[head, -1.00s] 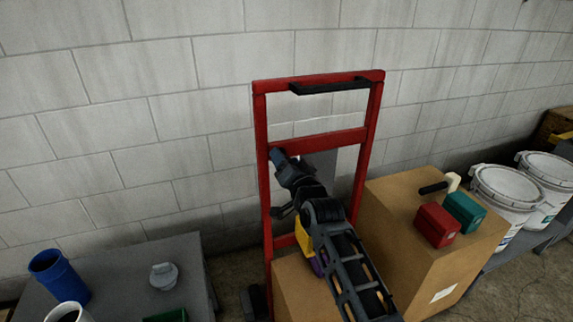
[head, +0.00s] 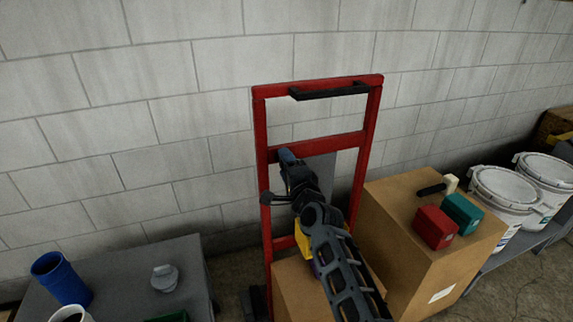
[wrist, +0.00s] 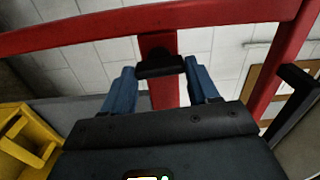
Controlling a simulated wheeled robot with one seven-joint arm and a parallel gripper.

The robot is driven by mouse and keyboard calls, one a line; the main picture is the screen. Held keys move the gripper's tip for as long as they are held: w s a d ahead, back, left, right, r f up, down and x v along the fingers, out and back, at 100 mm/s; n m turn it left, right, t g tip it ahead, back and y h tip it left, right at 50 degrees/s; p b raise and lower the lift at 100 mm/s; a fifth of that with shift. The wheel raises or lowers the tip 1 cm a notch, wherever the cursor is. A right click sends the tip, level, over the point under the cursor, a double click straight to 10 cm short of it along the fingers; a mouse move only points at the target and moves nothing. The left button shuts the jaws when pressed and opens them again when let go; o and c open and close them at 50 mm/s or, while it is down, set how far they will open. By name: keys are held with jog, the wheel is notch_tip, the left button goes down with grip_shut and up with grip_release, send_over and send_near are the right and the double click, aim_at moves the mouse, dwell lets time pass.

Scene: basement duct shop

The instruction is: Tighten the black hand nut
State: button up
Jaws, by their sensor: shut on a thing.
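The black hand nut (wrist: 160,66) shows in the wrist view as a dark, wide piece in front of a red upright bar. My gripper (wrist: 159,74) has its two blue fingers on either side of the nut and is shut on it. In the head view my gripper (head: 286,156) is at the left part of the red hand truck frame (head: 261,130), just below its middle crossbar. The nut is hidden there behind my gripper and arm. How tight the nut is cannot be told.
A cardboard box (head: 400,215) to the right carries a red box (head: 434,227), a green box (head: 462,213) and a black-handled mallet (head: 450,184). White buckets (head: 505,187) stand farther right. A grey table (head: 195,270) is at left. A block wall is close behind.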

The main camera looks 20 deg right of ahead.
jog(key=shift+f+m, duration=0.1)
jog(key=shift+m, duration=0.4)
jog(key=o, duration=1.1)
jog(key=shift+c, duration=0.2)
jog(key=s+p, duration=0.3)
jog(key=s, duration=0.4)
jog(key=shift+s, duration=0.4)
